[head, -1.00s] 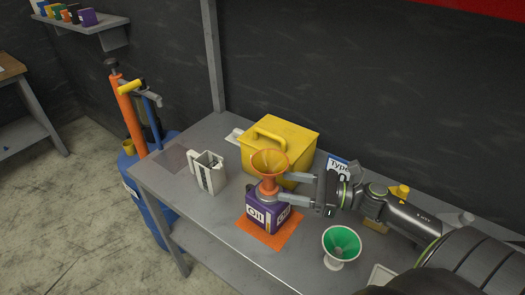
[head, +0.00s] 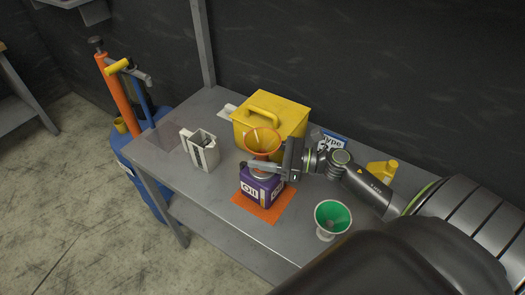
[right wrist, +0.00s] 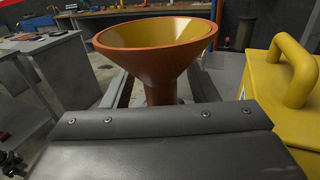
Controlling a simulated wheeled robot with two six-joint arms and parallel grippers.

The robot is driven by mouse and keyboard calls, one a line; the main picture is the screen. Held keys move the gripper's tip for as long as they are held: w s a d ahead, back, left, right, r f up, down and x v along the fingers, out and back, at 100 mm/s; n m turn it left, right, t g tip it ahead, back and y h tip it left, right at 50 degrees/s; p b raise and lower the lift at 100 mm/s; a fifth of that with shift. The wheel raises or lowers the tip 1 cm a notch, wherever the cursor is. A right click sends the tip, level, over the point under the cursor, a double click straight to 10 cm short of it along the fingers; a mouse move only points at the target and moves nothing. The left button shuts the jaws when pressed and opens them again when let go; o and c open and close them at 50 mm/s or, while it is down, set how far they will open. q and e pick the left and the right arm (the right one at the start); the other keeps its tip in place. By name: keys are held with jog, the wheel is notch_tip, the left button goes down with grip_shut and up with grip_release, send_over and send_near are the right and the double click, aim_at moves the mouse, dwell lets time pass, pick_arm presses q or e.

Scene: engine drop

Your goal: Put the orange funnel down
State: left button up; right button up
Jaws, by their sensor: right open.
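The orange funnel (head: 262,140) is upright over the purple oil box (head: 262,186), its wide mouth up. It appears to rest on the box, but my gripper hides where its spout meets the top. My right gripper (head: 257,168) is open, with its fingers around the funnel's neck just above the box. In the right wrist view the funnel (right wrist: 155,60) has an orange outside and a yellow inside. Its neck stands between the two fingers, and I cannot tell whether they touch it. My left gripper is not in view.
The oil box stands on an orange mat (head: 262,212). A yellow container (head: 285,120) stands close behind. A grey-white jug (head: 203,152) is on the left, and a green funnel (head: 332,216) at the front right. The grey table (head: 205,195) is clear at front left.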

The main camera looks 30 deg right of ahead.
jog(key=shift+p+x, duration=0.3)
jog(key=shift+x, duration=0.6)
jog(key=shift+w+a, duration=0.1)
jog(key=shift+w, duration=0.05)
jog(key=shift+c, duration=0.3)
jog(key=c, duration=1)
